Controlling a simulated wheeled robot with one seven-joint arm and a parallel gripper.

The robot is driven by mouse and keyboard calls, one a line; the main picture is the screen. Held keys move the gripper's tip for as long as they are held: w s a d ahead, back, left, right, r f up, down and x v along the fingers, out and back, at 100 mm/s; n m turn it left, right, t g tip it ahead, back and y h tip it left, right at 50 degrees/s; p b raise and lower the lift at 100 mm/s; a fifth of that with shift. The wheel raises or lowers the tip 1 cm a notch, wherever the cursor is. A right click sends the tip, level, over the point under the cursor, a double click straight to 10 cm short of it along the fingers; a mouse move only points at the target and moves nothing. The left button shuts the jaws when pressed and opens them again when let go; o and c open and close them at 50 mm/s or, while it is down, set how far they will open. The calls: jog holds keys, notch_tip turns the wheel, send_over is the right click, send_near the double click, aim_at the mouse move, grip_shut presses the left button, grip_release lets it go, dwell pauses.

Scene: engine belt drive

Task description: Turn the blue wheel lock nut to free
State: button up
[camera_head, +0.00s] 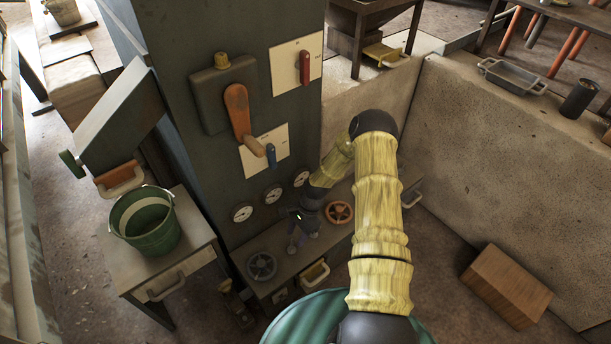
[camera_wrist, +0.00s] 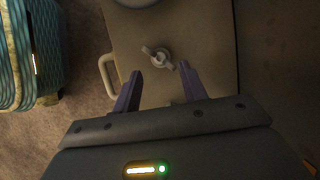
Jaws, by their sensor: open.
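A small pale metal wing nut (camera_wrist: 157,57) stands on a grey-brown panel in the wrist view, its wings slanting from upper left to lower right. I take it to be the lock nut. My gripper (camera_wrist: 159,69) is open, with one finger to each side just short of the nut; contact does not show. In the head view my gripper (camera_head: 299,245) hangs low over the cabinet's ledge, between a dark blue-grey handwheel (camera_head: 261,266) and an orange handwheel (camera_head: 339,212). The nut cannot be made out there. A wheel's rim (camera_wrist: 138,2) is cut off at the wrist view's top.
A pale handle (camera_wrist: 108,76) sticks out from the panel's left edge. A green bucket (camera_head: 147,222) stands on a table at left.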

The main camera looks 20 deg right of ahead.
jog(key=d+r+n+h+p, duration=0.1)
jog(key=d+r+n+p, duration=0.2)
jog(key=r+p, duration=0.7)
notch_tip(320, 180, up, 17)
jog(key=shift+f+n+h, duration=0.1)
jog(key=shift+n+h, duration=0.3)
jog(key=s+a+r+n+t+h, duration=0.1)
jog(key=s+r+n, duration=0.4)
jog(key=r, duration=0.5)
jog(key=s+a+r+n+t+h, duration=0.1)
jog(key=s+a+r+n+t, duration=0.2)
jog(key=s+r, duration=0.7)
jog(key=a+n, duration=0.1)
jog(key=n, duration=0.1)
jog(key=shift+s+a+n+h, duration=0.15)
jog(key=shift+a+n+h, duration=0.1)
jog(key=shift+n+h, duration=0.05)
jog(key=shift+r, duration=0.1)
